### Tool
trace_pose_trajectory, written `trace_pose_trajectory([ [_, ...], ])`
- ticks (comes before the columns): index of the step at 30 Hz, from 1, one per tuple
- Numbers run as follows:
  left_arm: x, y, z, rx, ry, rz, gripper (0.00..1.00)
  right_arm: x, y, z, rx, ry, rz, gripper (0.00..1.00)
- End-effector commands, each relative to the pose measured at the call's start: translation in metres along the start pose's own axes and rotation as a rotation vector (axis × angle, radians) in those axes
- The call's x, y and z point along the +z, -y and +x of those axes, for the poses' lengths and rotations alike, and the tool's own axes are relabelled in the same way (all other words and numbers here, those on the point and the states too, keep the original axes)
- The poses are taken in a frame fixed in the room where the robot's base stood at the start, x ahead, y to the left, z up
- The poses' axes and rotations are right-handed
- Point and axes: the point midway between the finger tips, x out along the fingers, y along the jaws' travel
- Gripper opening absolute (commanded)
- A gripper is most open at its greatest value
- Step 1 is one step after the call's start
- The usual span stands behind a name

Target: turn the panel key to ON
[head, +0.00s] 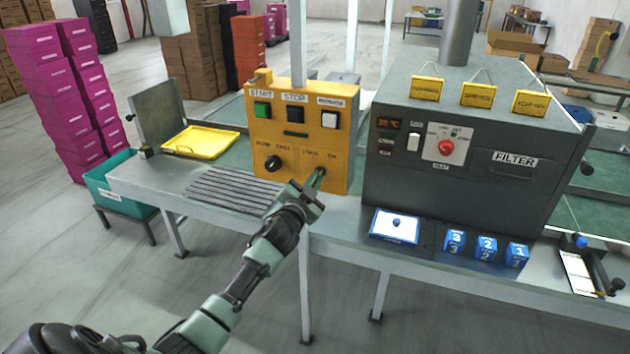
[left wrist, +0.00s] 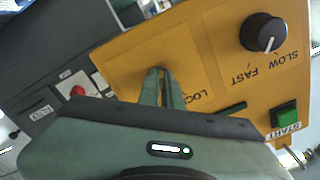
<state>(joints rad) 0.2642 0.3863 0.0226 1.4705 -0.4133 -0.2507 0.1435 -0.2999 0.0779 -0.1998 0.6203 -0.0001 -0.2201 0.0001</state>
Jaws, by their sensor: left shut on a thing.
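The yellow control panel (head: 272,136) stands upright on the metal bench. It carries START, STOP and a third button along the top, a black SLOW/FAST knob (head: 273,162), and the LOCK and ON labels at the lower right. My left gripper (head: 318,181) reaches up to the panel's lower right, just below these labels. In the left wrist view its fingers (left wrist: 162,86) are close together against the yellow face beside the LOCK label. They are shut on the key, which they hide, so its angle cannot be told. The right gripper is not in view.
A dark grey machine marked FILTER (head: 460,160) stands close on the right, with a red knob (head: 446,147). Blue numbered blocks (head: 486,246) and a blue-edged tray (head: 395,226) lie before it. A yellow tray (head: 201,142) and a ribbed grey plate (head: 232,190) are on the left.

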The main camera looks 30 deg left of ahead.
Motion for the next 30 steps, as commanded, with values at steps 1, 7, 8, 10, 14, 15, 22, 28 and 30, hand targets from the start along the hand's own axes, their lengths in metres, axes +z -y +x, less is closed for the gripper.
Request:
trace_pose_trajectory([
  [1, 0.001, -0.001, 0.0, 0.001, 0.002, 0.003, 0.11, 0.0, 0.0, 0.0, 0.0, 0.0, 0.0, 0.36],
  [7, 0.001, 0.0, 0.0, 0.001, 0.001, 0.001, 0.27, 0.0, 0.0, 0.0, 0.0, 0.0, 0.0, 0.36],
  [8, 0.001, 0.0, 0.0, 0.001, 0.001, 0.001, 0.27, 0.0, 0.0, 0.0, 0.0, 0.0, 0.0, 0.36],
  [10, 0.0, 0.0, 0.0, 0.0, 0.001, 0.001, 0.27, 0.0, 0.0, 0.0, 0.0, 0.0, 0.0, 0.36],
  [14, 0.001, -0.001, -0.003, 0.0, 0.001, 0.001, 0.27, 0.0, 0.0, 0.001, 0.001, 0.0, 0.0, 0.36],
  [15, 0.002, -0.001, -0.006, 0.001, 0.001, 0.001, 0.27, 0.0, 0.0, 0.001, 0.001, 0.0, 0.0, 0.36],
  [22, 0.003, -0.003, -0.041, 0.003, 0.001, 0.001, 0.27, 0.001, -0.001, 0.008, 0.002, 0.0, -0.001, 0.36],
  [28, 0.002, -0.002, -0.069, 0.002, 0.001, 0.002, 0.27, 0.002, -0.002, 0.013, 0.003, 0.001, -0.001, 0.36],
  [30, 0.001, -0.001, -0.074, 0.001, 0.001, 0.002, 0.27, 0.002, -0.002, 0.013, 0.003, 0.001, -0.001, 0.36],
])
